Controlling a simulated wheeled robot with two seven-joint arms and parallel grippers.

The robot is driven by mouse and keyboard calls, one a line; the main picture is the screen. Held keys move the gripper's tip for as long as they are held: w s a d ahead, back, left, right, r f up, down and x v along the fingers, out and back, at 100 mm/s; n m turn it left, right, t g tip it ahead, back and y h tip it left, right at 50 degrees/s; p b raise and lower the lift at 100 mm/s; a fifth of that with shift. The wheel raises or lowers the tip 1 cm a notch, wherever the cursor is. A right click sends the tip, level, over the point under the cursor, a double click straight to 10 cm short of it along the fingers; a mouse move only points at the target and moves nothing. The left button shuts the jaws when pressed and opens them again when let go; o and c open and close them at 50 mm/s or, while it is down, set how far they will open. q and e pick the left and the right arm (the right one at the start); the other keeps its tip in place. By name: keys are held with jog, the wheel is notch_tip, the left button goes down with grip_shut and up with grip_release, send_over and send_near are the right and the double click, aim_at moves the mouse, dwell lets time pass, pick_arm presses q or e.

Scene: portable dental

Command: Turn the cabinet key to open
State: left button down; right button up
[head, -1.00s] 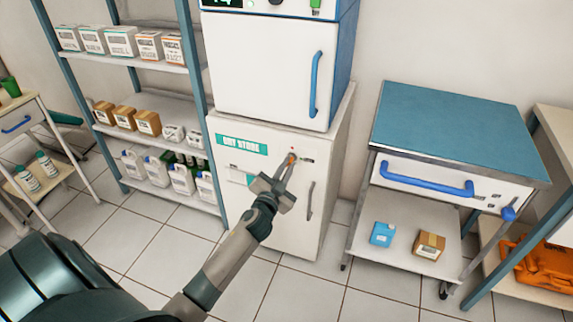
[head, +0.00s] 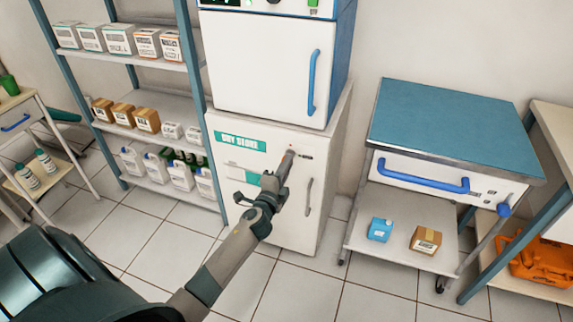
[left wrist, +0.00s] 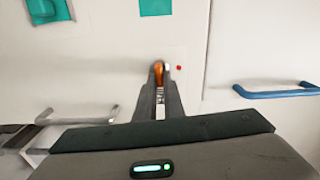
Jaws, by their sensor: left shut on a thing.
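The white cabinet (head: 292,220) with a green "DRY STORE" label (head: 240,143) stands below a white and blue unit. Its door is closed and has a grey handle (head: 308,197). My left gripper (head: 288,156) reaches the upper right of the door, seen edge-on in the head view. In the left wrist view, my left gripper (left wrist: 160,82) is shut on the orange key (left wrist: 158,72) at the door face. A small red dot (left wrist: 179,68) is beside the key. The fingers hide the key in the head view. My right gripper is not in view.
The upper unit has a blue handle (head: 314,83). A shelf rack (head: 150,92) with boxes and bottles stands left. A blue-topped cart (head: 450,130) stands right, with a blue box (head: 380,229) and a brown box (head: 426,240) below. Tiled floor before the cabinet is clear.

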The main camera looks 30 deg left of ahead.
pick_arm(q)
jog(key=shift+m, duration=0.6)
jog(key=shift+f, duration=0.1)
jog(key=c, duration=1.9)
grip_release()
jog(key=shift+o, duration=0.2)
jog(key=v, duration=1.7)
jog(key=shift+s+d+b, duration=0.15)
jog(key=shift+b, duration=0.2)
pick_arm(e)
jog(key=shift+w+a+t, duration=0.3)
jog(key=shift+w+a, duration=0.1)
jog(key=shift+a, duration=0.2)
